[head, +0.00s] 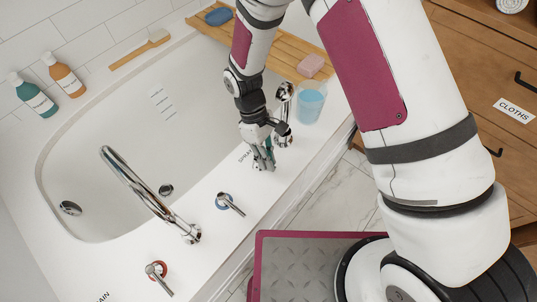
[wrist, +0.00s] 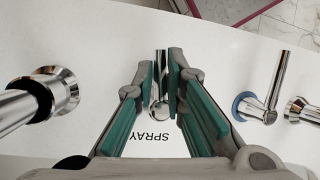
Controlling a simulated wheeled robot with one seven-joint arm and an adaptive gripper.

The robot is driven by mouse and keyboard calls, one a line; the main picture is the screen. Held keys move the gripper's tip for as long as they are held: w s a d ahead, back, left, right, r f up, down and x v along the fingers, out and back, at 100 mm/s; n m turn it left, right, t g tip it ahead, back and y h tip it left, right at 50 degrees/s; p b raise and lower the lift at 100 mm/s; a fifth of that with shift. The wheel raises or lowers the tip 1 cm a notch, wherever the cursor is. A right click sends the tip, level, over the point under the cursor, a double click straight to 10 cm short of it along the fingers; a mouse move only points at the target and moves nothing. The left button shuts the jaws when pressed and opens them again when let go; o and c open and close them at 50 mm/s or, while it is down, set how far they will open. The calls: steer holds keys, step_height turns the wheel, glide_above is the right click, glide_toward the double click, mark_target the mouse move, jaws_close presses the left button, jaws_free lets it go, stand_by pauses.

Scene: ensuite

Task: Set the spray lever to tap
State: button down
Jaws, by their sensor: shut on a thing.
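The spray lever (wrist: 160,75) is a small chrome handle on the white tub deck, in the middle of the wrist view. It points towards the top of that view, away from the SPRAY label (wrist: 155,137). My gripper (wrist: 161,82) is shut on the lever, with one teal-padded finger on each side. In the head view, my gripper (head: 263,162) reaches down to the deck beside the partly covered SPRAY label (head: 245,155), and its fingers hide most of the lever. No tap label shows in either view.
The chrome hand shower (head: 285,110) and a glass of blue liquid (head: 310,106) stand close behind my gripper. The blue-ringed lever (head: 230,203), curved spout (head: 130,180) and red-ringed lever (head: 158,275) are along the deck. A wooden board (head: 285,50) spans the tub.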

steer(key=shift+s+a+m+y, duration=0.1)
steer(key=shift+s+m+y, duration=0.15)
steer(key=shift+m, duration=0.55)
steer(key=c, duration=1.7)
jaws_free()
steer(key=shift+o, duration=0.2)
steer(key=shift+r, duration=0.1)
steer(key=v, duration=1.1)
steer(key=shift+w+r, duration=0.3)
steer(key=shift+w, duration=0.05)
